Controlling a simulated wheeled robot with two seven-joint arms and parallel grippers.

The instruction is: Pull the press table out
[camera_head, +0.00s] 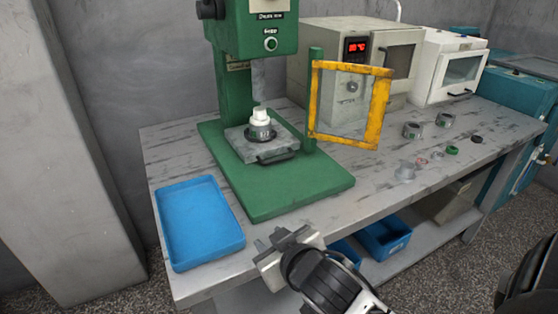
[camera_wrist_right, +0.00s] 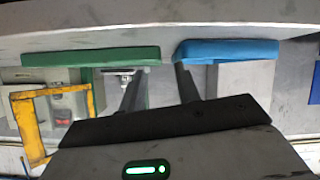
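The press table (camera_head: 243,148) is a grey plate with a dark handle (camera_head: 277,157) on its front edge. It sits on the green base (camera_head: 285,190) of the press, under the ram. A dark ring with a white part (camera_head: 261,125) stands on the plate. My right gripper (camera_head: 280,240) is at the bench's front edge, in front of the press base and apart from the handle. In the right wrist view its two fingers (camera_wrist_right: 158,75) are spread with nothing between them. My left gripper is not in view.
A yellow-framed guard (camera_head: 376,108) stands open at the press's right. A blue tray (camera_head: 238,245) lies left of the base. Several small rings and parts, including a metal ring (camera_head: 412,130), lie at the right. A beige oven (camera_head: 310,62) and a white machine (camera_head: 432,72) stand behind.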

